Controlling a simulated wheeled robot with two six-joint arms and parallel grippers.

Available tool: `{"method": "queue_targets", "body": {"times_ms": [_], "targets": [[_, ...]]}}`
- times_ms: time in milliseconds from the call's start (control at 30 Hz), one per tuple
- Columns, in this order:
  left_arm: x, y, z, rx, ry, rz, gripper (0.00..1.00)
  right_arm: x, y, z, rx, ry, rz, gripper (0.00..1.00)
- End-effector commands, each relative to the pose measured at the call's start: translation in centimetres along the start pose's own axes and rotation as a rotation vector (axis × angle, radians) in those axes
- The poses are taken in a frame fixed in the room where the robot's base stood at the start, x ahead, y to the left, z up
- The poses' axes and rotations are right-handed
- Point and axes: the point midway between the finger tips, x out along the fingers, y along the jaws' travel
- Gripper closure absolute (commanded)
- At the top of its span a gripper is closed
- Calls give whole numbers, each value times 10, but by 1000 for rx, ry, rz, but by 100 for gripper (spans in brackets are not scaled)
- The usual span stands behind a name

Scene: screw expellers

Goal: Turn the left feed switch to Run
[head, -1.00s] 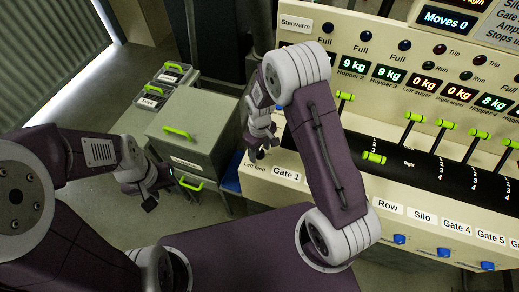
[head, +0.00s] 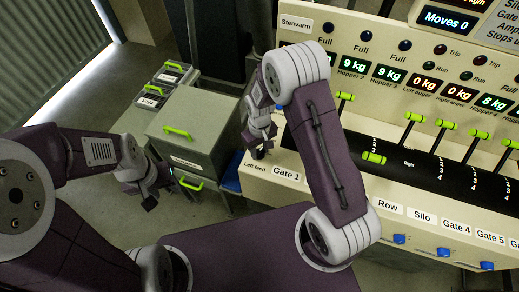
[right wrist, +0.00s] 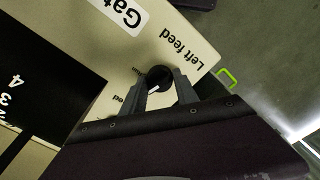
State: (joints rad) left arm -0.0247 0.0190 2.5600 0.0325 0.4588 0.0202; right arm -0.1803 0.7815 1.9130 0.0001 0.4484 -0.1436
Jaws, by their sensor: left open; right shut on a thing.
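The left feed switch (right wrist: 159,76) is a dark round knob on the cream panel, beside the "Left feed" label, in the right wrist view. A pale mark shows low on the knob. My right gripper (right wrist: 160,84) is shut on it, one finger on each side. In the head view my right gripper (head: 259,150) is at the panel's left end, just above the "Left feed" label (head: 255,166), and hides the knob. Part of another label beside the knob is covered by a finger. My left gripper (head: 155,195) is open and empty, away from the panel.
The control panel (head: 272,188) carries several green-handled levers (head: 374,158), displays and blue buttons to the right. A grey box (head: 195,128) with green handles stands left of the panel, with smaller bins (head: 155,100) behind it. Open floor lies at the left.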

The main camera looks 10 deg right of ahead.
Motion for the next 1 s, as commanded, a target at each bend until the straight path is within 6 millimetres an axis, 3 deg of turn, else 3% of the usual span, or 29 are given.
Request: {"method": "queue_targets", "body": {"times_ms": [600,1000], "targets": [[-5,0,0,0,0,0,56,-2,1,-2,553,6,0,100],[-6,0,-1,0,0,0,56,-2,1,-2,758,7,-1,100]]}}
